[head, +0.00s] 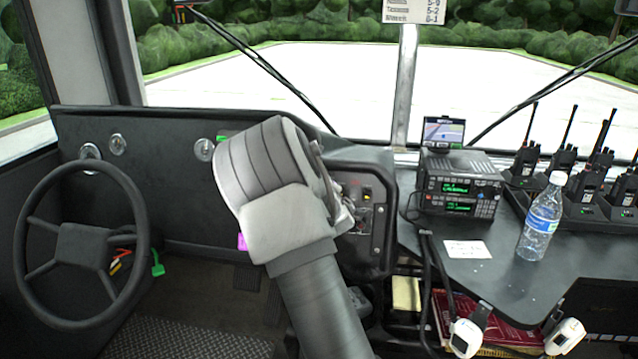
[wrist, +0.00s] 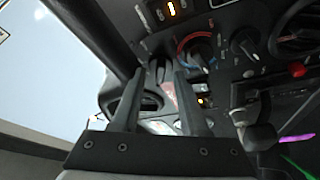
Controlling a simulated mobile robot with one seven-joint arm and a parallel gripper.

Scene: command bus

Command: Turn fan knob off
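In the wrist view my gripper (wrist: 159,76) is open, its two dark fingers apart with nothing visible gripped between them. A dark knob (wrist: 199,52) with a red and blue arc around it sits on the dash panel, just beyond and right of the right fingertip. A second dark knob (wrist: 244,43) is further right on the same panel. The labels are too small to tell which is the fan knob. In the head view my arm covers part of the control panel (head: 379,222); the knobs and fingertips cannot be made out there.
A steering wheel (head: 82,245) stands at the left. On the right, a black console (head: 485,270) carries a radio (head: 458,188), a water bottle (head: 541,220) and several handheld radios. A lever (wrist: 258,128) and an air vent (wrist: 298,35) lie right of my gripper in the wrist view.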

